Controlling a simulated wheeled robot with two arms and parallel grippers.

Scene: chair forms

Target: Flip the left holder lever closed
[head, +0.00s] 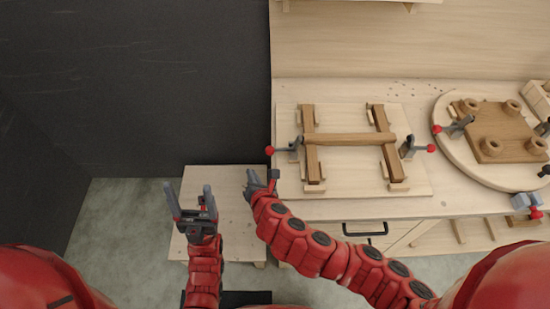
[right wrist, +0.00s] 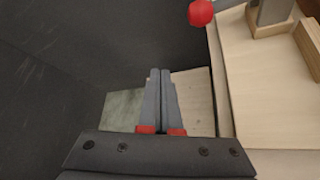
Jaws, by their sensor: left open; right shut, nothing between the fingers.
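The left holder lever (head: 284,149) is a grey metal clamp with a red ball tip, at the left edge of the jig board (head: 330,188). Its red ball (right wrist: 201,13) shows at the top of the right wrist view. Wooden chair pieces (head: 350,139) lie on the board as a frame. My right gripper (head: 250,178) is shut and empty, left of the board's edge and below the lever, apart from it. It also shows in the right wrist view (right wrist: 160,75). My left gripper (head: 188,190) is open and empty over the low table.
A similar right lever (head: 417,147) stands at the board's right side. A round board (head: 445,153) with a wooden seat piece (head: 505,135) lies further right. A low wooden table (head: 235,235) stands below left. A dark wall (head: 130,90) fills the left.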

